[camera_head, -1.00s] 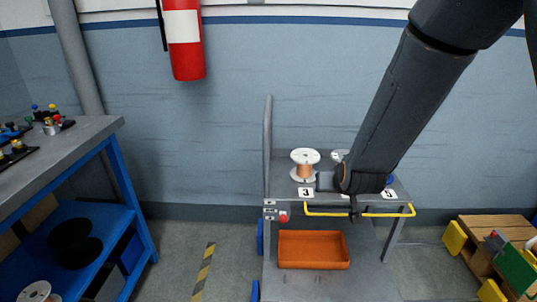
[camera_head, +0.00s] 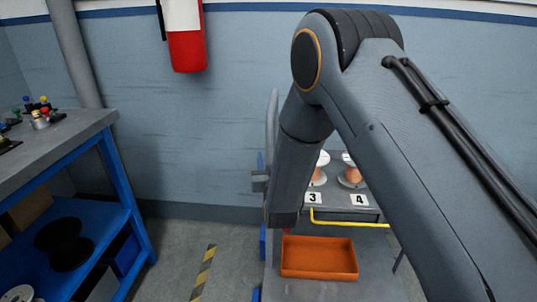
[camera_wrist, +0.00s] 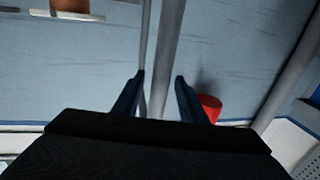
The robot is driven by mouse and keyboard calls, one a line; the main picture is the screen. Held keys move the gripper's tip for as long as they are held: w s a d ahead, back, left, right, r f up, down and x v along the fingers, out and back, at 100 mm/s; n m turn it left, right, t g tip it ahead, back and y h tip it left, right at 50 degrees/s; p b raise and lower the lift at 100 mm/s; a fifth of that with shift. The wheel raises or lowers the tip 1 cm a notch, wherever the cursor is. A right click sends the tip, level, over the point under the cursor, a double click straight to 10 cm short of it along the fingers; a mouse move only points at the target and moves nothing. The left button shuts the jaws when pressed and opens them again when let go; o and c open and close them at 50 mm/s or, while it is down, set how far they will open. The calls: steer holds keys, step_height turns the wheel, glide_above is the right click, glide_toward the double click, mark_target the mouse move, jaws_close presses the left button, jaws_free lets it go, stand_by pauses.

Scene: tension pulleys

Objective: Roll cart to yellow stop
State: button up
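The yellow-and-black striped stop marking (camera_head: 205,272) lies on the floor left of the cart. My gripper (camera_wrist: 159,76) is open in the wrist view, its two dark fingers apart. A grey upright bar (camera_wrist: 166,50) shows between them; whether they touch it I cannot tell. In the head view my arm comes down beside the post and mostly hides the gripper.
A blue-framed workbench (camera_head: 85,125) stands at left. A fire extinguisher (camera_head: 187,45) hangs on the wall. The floor between bench and cart is clear apart from the marking.

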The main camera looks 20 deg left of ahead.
steer(key=shift+x, duration=1.75)
jaws_close()
